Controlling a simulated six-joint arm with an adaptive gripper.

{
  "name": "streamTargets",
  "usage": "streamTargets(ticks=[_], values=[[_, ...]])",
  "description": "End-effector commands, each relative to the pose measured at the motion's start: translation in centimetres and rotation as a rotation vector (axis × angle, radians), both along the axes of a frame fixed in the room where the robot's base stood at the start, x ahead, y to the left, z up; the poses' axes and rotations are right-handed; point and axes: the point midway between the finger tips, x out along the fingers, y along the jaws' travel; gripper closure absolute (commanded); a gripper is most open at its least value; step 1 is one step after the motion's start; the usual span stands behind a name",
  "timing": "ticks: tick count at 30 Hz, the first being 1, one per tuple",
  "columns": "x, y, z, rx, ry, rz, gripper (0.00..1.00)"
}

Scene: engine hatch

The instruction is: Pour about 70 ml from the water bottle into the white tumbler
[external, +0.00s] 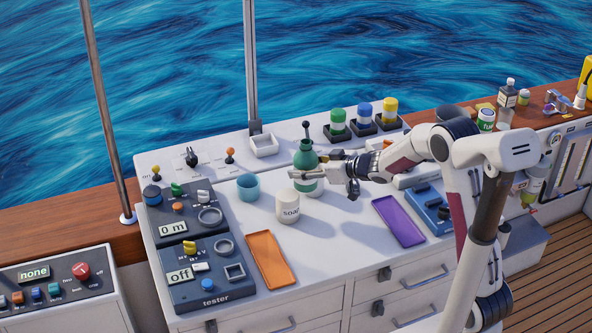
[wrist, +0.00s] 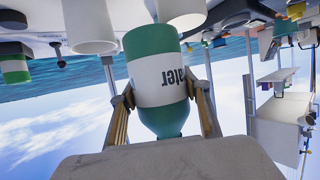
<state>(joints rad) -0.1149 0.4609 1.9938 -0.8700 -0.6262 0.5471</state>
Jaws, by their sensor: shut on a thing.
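The green water bottle (external: 305,158) is upright in my gripper (external: 318,174), which is shut around its body. In the wrist view the bottle (wrist: 155,55) appears upside down because that picture is inverted; its white label reads "water". My fingers (wrist: 163,108) press on both sides of it. A white open-ended vessel (wrist: 88,28) shows beside the bottle in the wrist view, apart from it; it may be the white tumbler. I see no stream of water.
An orange tray (external: 267,260) and a purple tray (external: 398,221) lie nearer the front. Lidded jars (external: 364,114) stand behind. The counter between the trays is clear.

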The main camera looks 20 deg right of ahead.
Motion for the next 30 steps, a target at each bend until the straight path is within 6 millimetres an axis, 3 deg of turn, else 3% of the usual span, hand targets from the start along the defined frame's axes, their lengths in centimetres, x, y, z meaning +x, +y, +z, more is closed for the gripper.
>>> streamTargets(ticks=[12,30], values=[[3.6,3.3,0.2,0.005,-0.003,-0.002,0.84],[4.0,3.6,0.3,0.022,0.002,-0.004,0.84]])
